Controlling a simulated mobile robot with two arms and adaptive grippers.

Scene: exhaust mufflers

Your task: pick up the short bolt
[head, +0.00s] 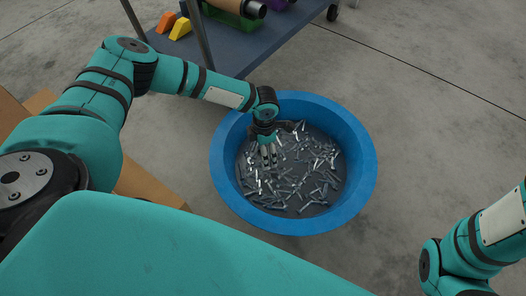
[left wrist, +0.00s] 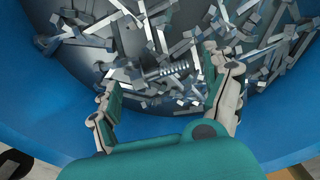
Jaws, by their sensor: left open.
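A round blue tub (head: 366,165) stands on the floor and holds many loose silver bolts (head: 300,180). They lie jumbled across its grey bottom, and I cannot tell for sure which is the short bolt. My left gripper (head: 268,155) reaches down into the tub's left part, above the bolts. In the left wrist view my left gripper (left wrist: 160,78) is open, its fingers apart. A bolt with a visible thread (left wrist: 172,70) lies between the fingertips in that view, not gripped. Only part of my right arm shows at the lower right; its gripper is out of view.
The tub's blue wall (left wrist: 25,112) is close to the left gripper. A dark cart shelf (head: 245,52) at the top carries an orange block (head: 166,22), a yellow block (head: 180,29) and tubes. A cardboard box (head: 145,185) is at the left. Floor right of the tub is clear.

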